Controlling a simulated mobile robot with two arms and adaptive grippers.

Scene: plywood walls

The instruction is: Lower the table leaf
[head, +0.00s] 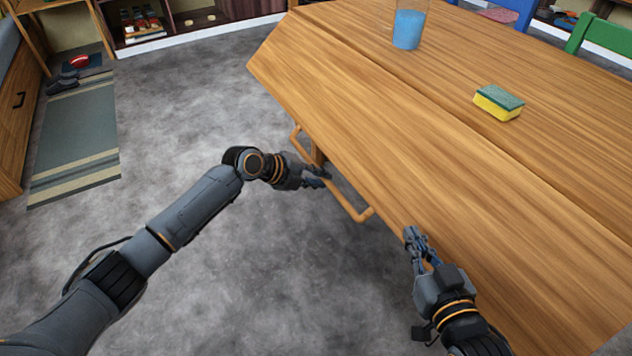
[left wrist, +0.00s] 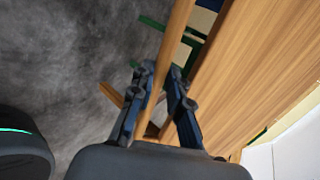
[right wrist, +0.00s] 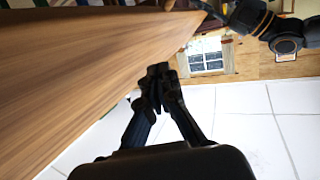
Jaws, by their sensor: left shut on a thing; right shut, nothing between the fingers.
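The wooden table leaf (head: 410,160) is the near strip of the table, joined to the tabletop (head: 460,70) along a long seam. It appears close to level; I cannot tell any slight tilt. A round wooden bar (head: 350,206) sits under the leaf's outer edge. My left gripper (head: 322,176) is shut on this bar, and the left wrist view shows the bar (left wrist: 173,45) running between the fingers. My right gripper (head: 411,238) is shut and empty beside the leaf's near edge. In the right wrist view the fingertips (right wrist: 158,72) are together, next to the leaf (right wrist: 80,70).
A glass of blue liquid (head: 408,30) and a yellow-green sponge (head: 499,102) stand on the tabletop beyond the seam. The leaf's top is bare. Blue and green chairs (head: 600,38) are on the far side. Grey floor left of the table is clear up to a striped mat (head: 80,140).

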